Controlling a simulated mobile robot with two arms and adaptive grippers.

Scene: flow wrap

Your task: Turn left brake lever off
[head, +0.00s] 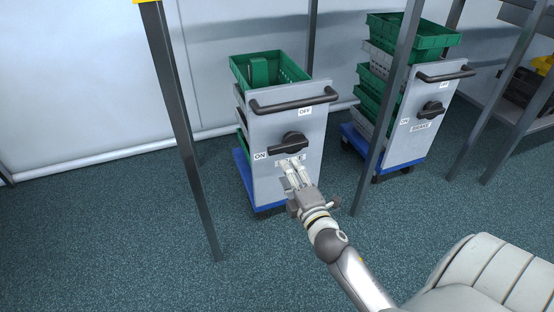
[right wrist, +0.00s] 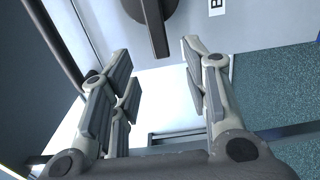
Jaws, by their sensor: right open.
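The left cart (head: 268,172) has a grey front panel with a black brake lever (head: 288,144). The lever's handle points left, toward the ON label (head: 260,155). The OFF label (head: 305,111) is above the lever, under the cart's handle. My right gripper (head: 291,164) is just below the lever, in front of the panel, covering part of the brake label. In the right wrist view the gripper (right wrist: 157,65) is open and empty. The lever (right wrist: 155,22) shows ahead there, its handle end in line with the gap between the fingertips. My left gripper is not in view.
A second cart (head: 410,118) with green and grey crates and its own lever stands to the right. Grey posts (head: 190,140) rise left of the left cart and between the two carts. Green crates (head: 270,72) are on the left cart. The floor at left is clear.

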